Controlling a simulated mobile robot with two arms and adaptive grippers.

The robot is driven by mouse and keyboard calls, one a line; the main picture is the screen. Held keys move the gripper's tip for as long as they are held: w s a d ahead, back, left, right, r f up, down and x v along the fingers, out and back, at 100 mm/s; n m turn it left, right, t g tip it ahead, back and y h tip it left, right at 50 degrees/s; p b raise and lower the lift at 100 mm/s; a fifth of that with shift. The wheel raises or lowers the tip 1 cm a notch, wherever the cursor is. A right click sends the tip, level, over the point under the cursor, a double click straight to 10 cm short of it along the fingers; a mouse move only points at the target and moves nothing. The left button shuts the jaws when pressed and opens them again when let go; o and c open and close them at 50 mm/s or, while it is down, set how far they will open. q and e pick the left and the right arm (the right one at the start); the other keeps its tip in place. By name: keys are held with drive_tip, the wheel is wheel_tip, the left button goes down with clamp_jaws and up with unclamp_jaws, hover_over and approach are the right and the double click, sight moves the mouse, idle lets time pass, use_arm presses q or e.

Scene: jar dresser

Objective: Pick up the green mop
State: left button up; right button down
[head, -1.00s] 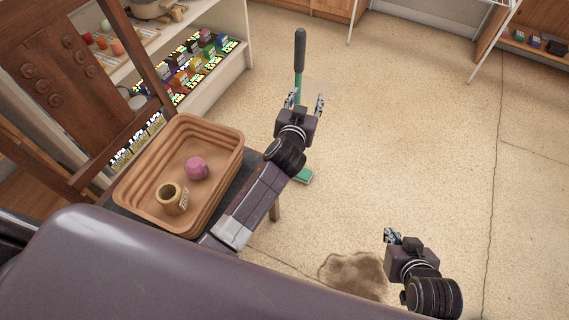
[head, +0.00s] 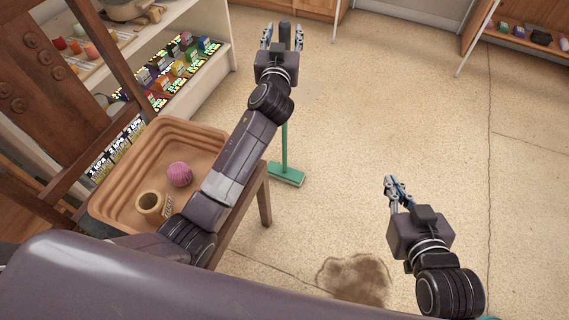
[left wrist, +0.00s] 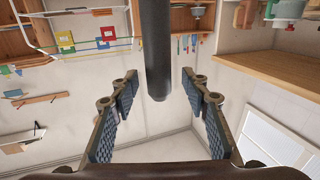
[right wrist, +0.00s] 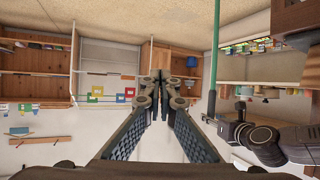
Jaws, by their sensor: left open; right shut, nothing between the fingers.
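The green mop stands upright on the floor, its flat green head (head: 287,176) down beside the stool. Its thin green handle (head: 284,145) is partly hidden behind my left arm and ends in a dark grip (head: 285,32). My left gripper (head: 283,38) is open at the top of the mop, its fingers on either side of the dark grip. In the left wrist view the dark grip (left wrist: 155,45) lies between the open fingers, apart from both. My right gripper (head: 394,188) is shut and empty over the floor to the right. The green handle (right wrist: 213,60) also shows in the right wrist view.
A stool under my left arm bears a brown tray (head: 108,197) with a pink ball (head: 179,174) and a tan mug (head: 150,204). A shelf (head: 222,80) of small boxes stands at left. A brown stain (head: 352,278) marks the floor. Floor on the right is clear.

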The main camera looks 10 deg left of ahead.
use_arm(q)
drive_tip(key=shift+w, duration=0.7)
use_arm(e)
drive_tip(key=shift+w+a+r+t, duration=0.15)
drive_tip(key=shift+w+r, duration=0.1)
drive_tip(key=shift+r, duration=0.2)
drive_tip(key=shift+w+a+r+t, duration=0.1)
drive_tip(key=shift+w+r+t, duration=0.1)
drive_tip(key=shift+r, duration=0.2)
use_arm(q)
clamp_jaws()
drive_tip(key=shift+r, duration=0.15)
use_arm(e)
drive_tip(key=shift+f, duration=0.1)
